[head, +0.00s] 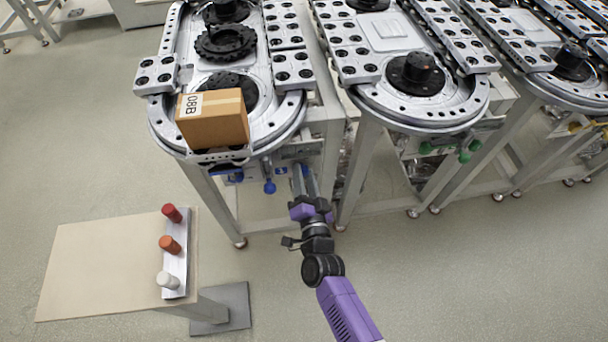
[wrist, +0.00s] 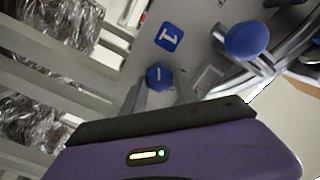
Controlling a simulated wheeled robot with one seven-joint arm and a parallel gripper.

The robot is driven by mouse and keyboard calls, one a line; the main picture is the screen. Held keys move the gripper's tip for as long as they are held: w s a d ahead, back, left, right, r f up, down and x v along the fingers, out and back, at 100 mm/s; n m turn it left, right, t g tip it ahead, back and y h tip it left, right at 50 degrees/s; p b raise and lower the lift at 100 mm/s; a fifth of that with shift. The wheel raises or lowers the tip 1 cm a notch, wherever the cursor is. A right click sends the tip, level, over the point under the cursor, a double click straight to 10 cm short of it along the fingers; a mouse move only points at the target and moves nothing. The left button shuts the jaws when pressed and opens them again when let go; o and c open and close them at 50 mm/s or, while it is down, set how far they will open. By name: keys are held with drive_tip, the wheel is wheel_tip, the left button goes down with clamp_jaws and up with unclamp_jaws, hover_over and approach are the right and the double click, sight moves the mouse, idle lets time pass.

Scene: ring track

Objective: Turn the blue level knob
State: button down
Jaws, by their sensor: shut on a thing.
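A small dark-blue knob (wrist: 157,77) with a pale line on its face sits on a grey panel in the wrist view. My gripper (wrist: 159,91) is shut on it, with one grey finger on each side. In the head view my gripper (head: 305,177) reaches the front panel under the near end of the left track. The held knob is mostly hidden there by the fingers. A blue tag marked 1 (wrist: 169,37) is on the panel beside the knob; it also shows in the head view (head: 281,170).
A blue ball-ended handle (wrist: 246,40) sticks out close to the right finger; in the head view it hangs left of my gripper (head: 269,187). A cardboard box (head: 212,119) rests on the track above. A small table (head: 100,265) holds red, orange and white cylinders.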

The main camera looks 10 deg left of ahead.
drive_tip(key=shift+f, duration=0.1)
drive_tip(key=c, duration=0.9)
unclamp_jaws()
drive_tip(key=shift+c, duration=0.2)
drive_tip(key=v, duration=0.8)
drive_tip(key=shift+a, duration=0.1)
drive_tip(key=s+d+r+n+g+h, duration=0.1)
drive_tip(key=s+d+r+n, duration=0.1)
drive_tip(key=s+d+r, duration=0.4)
drive_tip(key=s+d+r+n+h, duration=0.2)
drive_tip(key=s+d+r, duration=0.4)
drive_tip(key=s, duration=0.9)
drive_tip(key=s+d+r+n+g+h, duration=0.1)
drive_tip(key=s+d+r+n+h, duration=0.1)
drive_tip(key=s+d+r, duration=0.4)
drive_tip(key=shift+s+d+g, duration=0.3)
drive_tip(key=shift+s+d, duration=2.1)
drive_tip(key=shift+s, duration=0.35)
